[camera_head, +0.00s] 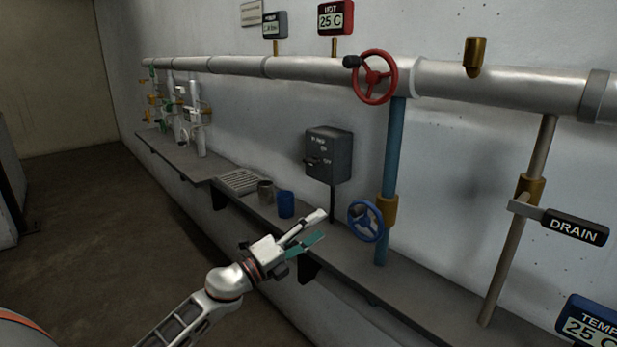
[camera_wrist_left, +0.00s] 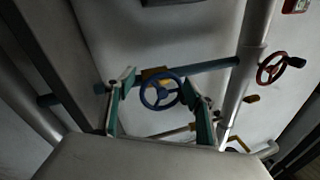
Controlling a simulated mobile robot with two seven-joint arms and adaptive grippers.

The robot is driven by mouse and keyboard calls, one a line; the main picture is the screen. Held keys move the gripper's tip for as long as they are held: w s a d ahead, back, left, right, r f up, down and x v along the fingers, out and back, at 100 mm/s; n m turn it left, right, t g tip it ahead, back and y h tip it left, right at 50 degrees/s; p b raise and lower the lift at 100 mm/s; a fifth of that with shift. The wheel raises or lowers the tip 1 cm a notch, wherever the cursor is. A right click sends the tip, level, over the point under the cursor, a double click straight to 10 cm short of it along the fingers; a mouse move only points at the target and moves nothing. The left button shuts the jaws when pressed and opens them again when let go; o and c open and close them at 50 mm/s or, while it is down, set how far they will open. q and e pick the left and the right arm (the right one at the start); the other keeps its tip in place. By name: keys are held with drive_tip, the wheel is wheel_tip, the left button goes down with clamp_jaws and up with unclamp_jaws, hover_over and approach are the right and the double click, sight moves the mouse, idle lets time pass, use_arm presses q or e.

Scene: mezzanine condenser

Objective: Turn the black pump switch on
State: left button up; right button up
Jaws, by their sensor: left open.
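The black pump switch box (camera_head: 330,156) is mounted on the wall in the middle of the head view, on a thin dark conduit. Its small lever (camera_head: 314,162) is on the front, pointing left, near white lettering too small to read fully. I cannot tell for sure which position the lever is in. My left gripper (camera_head: 322,226) is open and empty, below and in front of the box, apart from it. In the left wrist view the gripper's fingers (camera_wrist_left: 158,86) are spread, with the blue wheel beyond them. My right gripper is not seen.
A blue handwheel (camera_head: 366,221) on a blue pipe (camera_head: 393,150) stands right of the box. A blue cup (camera_head: 286,204) and a grey mug (camera_head: 265,192) stand on the ledge (camera_head: 420,297). A red wheel (camera_head: 375,77) is above right, a drain lever (camera_head: 574,227) far right.

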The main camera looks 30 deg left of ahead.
use_arm(q)
drive_tip(key=w+a+r+m+g+h+b, duration=0.1)
drive_tip(key=w+a+r+m+g+b, duration=0.1)
drive_tip(key=w+a+r+m+b, duration=0.5)
drive_tip(key=m+y, duration=0.3)
drive_tip(key=m, duration=0.3)
approach(307, 161)
drive_tip(key=x, duration=0.3)
drive_tip(key=b+x, duration=0.1)
drive_tip(key=x, duration=0.4)
drive_tip(key=shift+w+d+f, duration=0.15)
drive_tip(key=shift+w, duration=0.15)
drive_tip(key=shift+w+d, duration=0.2)
drive_tip(key=shift+w, duration=0.25)
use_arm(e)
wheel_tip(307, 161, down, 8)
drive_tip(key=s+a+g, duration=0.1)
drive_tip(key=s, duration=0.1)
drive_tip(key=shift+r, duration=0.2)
use_arm(q)
drive_tip(key=c, duration=1.1)
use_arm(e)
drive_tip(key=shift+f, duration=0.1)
